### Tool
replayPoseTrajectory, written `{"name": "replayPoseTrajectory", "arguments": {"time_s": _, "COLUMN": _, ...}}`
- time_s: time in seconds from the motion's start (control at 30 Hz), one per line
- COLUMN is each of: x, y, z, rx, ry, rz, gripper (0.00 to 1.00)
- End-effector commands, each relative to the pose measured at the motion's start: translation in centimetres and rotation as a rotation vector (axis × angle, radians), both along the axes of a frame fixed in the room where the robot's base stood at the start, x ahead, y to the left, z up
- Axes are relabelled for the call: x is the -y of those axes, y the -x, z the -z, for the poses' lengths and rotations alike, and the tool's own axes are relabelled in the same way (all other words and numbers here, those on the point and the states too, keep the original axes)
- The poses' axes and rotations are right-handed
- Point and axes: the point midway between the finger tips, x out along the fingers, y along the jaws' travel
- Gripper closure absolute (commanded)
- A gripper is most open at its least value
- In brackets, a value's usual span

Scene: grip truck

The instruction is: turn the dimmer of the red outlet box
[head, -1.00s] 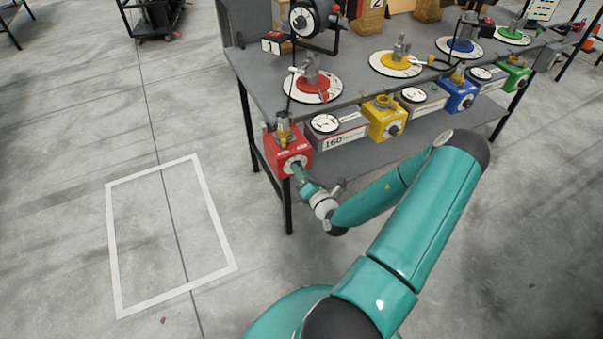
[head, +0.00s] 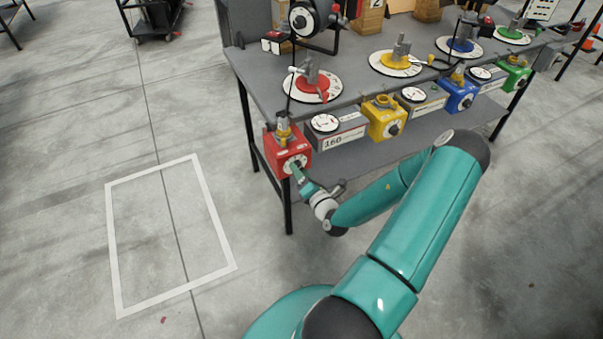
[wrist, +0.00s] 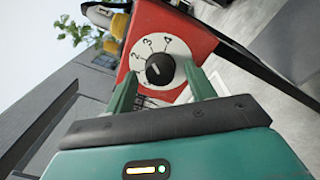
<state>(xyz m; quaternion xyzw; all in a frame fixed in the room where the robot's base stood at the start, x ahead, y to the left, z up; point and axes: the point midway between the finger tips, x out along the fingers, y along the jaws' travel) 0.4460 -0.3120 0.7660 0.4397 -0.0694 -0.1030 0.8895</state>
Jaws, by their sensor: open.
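The red outlet box (head: 289,151) hangs at the front left corner of the workbench. It also shows in the wrist view (wrist: 180,28), with a white numbered dial plate and a black dimmer knob (wrist: 159,69) in its middle. My gripper (head: 296,172) is at the front of the box in the head view, and its fingers partly cover the dial there. In the wrist view my gripper (wrist: 163,88) is open, with one teal finger on each side below the knob. I cannot tell whether the fingers touch the knob. The knob's pointer mark is faintly visible.
The workbench (head: 262,85) carries round dials with a red, yellow, blue and green centre. A yellow outlet box (head: 383,118), a blue one (head: 457,95) and a green one (head: 515,75) line its front edge. The floor to the left, with a white taped rectangle (head: 112,240), is clear.

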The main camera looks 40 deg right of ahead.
Motion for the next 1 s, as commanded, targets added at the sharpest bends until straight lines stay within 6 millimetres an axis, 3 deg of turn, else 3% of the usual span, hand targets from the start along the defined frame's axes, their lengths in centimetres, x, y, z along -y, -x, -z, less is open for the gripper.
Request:
{"name": "replayPoseTrajectory", "arguments": {"time_s": 0.27, "x": -0.7, "y": 3.0, "z": 0.1, "rx": -0.002, "ry": 0.000, "rz": 0.001, "gripper": 0.45}}
{"name": "replayPoseTrajectory", "arguments": {"time_s": 0.7, "x": -2.9, "y": 11.8, "z": 0.4, "rx": -0.001, "ry": -0.001, "rz": 0.001, "gripper": 0.45}}
{"name": "replayPoseTrajectory", "arguments": {"time_s": 1.0, "x": -3.4, "y": 13.4, "z": 0.4, "rx": 0.000, "ry": 0.000, "rz": 0.000, "gripper": 0.45}}
